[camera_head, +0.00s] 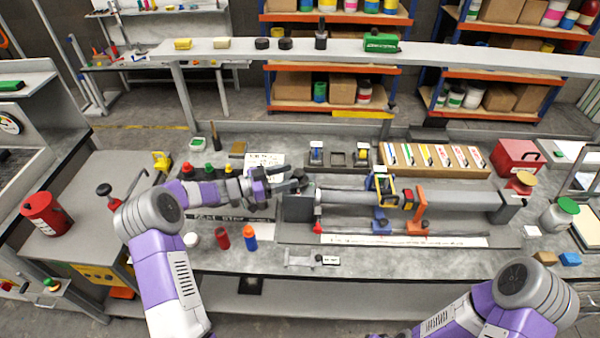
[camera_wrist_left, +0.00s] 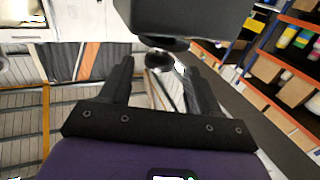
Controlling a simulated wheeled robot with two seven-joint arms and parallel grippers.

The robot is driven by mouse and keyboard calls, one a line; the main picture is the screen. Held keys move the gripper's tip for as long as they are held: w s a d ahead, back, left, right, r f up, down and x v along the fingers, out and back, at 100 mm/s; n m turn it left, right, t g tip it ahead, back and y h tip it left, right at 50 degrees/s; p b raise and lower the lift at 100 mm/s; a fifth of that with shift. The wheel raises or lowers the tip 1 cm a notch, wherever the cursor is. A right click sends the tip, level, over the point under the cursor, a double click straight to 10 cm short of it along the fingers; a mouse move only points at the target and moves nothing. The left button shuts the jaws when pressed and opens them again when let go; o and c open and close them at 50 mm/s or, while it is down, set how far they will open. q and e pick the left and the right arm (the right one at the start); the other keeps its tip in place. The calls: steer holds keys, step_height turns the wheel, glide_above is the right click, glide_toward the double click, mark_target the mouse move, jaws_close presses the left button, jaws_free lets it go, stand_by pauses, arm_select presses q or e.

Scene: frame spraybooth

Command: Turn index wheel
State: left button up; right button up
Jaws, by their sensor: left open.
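A grey end block (camera_head: 297,207) stands at the left end of a long grey tube fixture on the bench. A small dark round part, likely the index wheel (camera_head: 299,174), shows at the block's top, partly hidden by my left gripper (camera_head: 287,187). In the left wrist view a dark round knob (camera_wrist_left: 160,61) shows between and beyond the fingertips of the left gripper (camera_wrist_left: 157,72), under a dark block (camera_wrist_left: 185,14). The fingers are open on either side of the knob in the picture; I cannot tell whether they touch it. My right gripper is outside the view.
Orange and blue clamps (camera_head: 420,212) and a yellow-black device (camera_head: 381,187) sit along the tube. Red (camera_head: 222,238) and blue (camera_head: 250,239) bottles stand in front of my left forearm. A wooden rack (camera_head: 435,160) lies behind.

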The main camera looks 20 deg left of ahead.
mark_target(299, 171)
arm_select(q)
steer(key=x, duration=0.3)
steer(key=shift+w+d, duration=0.15)
steer(key=shift+d, duration=0.15)
steer(key=shift+w+d, duration=0.25)
steer(key=shift+w, duration=0.05)
steer(key=shift+c, duration=0.4)
